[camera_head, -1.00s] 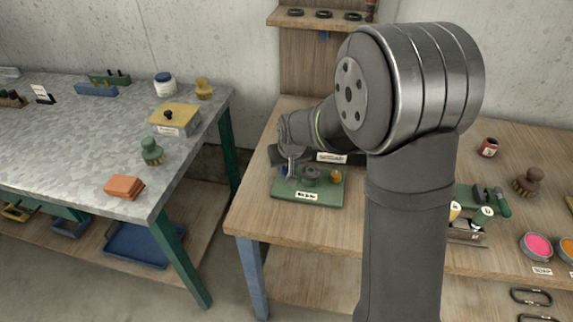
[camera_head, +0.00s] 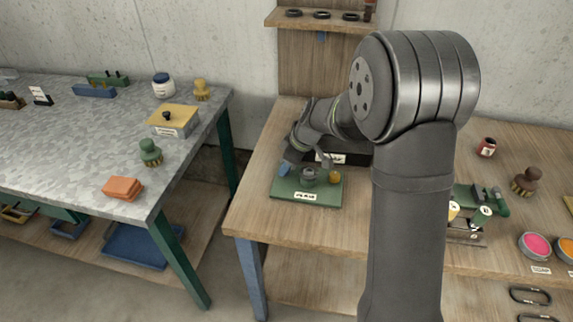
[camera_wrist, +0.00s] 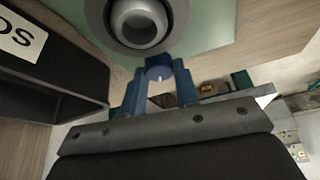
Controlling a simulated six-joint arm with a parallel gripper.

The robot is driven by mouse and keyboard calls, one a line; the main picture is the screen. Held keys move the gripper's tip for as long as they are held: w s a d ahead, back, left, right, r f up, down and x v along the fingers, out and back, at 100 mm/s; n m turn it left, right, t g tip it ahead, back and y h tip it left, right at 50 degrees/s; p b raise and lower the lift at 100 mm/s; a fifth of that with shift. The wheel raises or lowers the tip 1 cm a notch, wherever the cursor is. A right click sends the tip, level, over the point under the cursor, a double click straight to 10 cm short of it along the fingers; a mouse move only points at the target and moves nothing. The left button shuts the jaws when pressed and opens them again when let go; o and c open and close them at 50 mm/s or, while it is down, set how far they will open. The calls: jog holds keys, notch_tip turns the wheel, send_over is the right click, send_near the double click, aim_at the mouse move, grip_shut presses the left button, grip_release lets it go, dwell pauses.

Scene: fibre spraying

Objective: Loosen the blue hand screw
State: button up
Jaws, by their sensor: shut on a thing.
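The blue hand screw (camera_head: 284,169) stands at the left rear of a green plate (camera_head: 318,198) on the wooden bench. A grey round knob (camera_head: 309,177) and a yellow knob (camera_head: 335,178) stand to its right on the same plate. My gripper (camera_wrist: 159,80) is shut on the blue hand screw, whose round head (camera_wrist: 158,70) shows between the two blue fingers in the wrist view. The grey knob (camera_wrist: 138,20) is close beyond it there. My wrist partly covers the screw in the head view, so its thread is hidden.
A black box with a white label (camera_head: 330,157) stands right behind the plate, near my wrist; it also shows at the left of the wrist view (camera_wrist: 60,75). The bench front is clear. Brushes and a paint jar (camera_head: 486,148) lie further right.

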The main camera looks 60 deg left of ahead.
jog(key=n, duration=0.2)
jog(key=n+g+h, duration=0.1)
jog(key=n, duration=0.2)
jog(key=shift+w+a+n+h, duration=0.1)
jog(key=shift+w+n+h, duration=0.05)
jog(key=shift+n+h, duration=0.15)
jog(key=n+h, duration=0.1)
jog(key=n, duration=0.1)
jog(key=n+h, duration=0.1)
jog(key=n, duration=0.1)
jog(key=shift+a+n+g, duration=0.1)
jog(key=shift+n+g, duration=0.3)
jog(key=shift+n, duration=0.3)
jog(key=o, duration=1)
jog(key=shift+c, duration=0.2)
jog(key=v, duration=1.7)
jog(key=shift+w+r, duration=0.15)
